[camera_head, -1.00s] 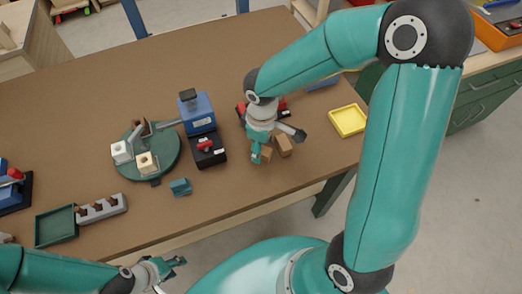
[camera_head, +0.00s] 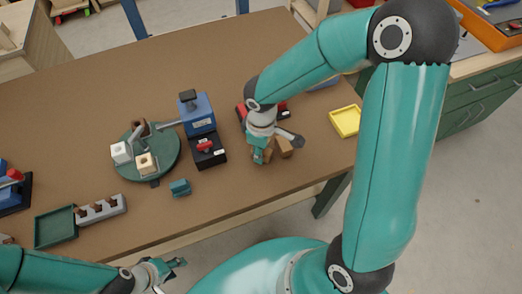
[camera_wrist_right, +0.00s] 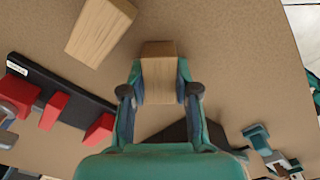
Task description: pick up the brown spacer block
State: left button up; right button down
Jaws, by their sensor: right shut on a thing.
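A brown spacer block (camera_wrist_right: 158,75) is between the two fingers of my right gripper (camera_wrist_right: 160,92) in the right wrist view, with a finger against each side. My right gripper (camera_head: 261,155) is shut on it low over the table; in the head view the fingers largely hide the block. I cannot tell whether the block touches the table. A second brown block (camera_head: 284,147) lies just to the right, apart from the gripper; it also shows at the upper left of the wrist view (camera_wrist_right: 100,32). My left gripper (camera_head: 170,268) is at the table's front, far from the blocks; its finger opening is unclear.
A yellow tray (camera_head: 345,121) lies to the right on the brown table (camera_head: 70,95). A blue-and-black device (camera_head: 197,113) and a green round plate (camera_head: 168,165) stand to the left. A small teal block (camera_head: 180,188) lies nearer the front edge. Red parts sit behind the right gripper.

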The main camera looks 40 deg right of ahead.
jog(key=shift+r, duration=0.1)
notch_tip(320, 180, up, 20)
jog(key=p, duration=0.1)
dwell(0.4)
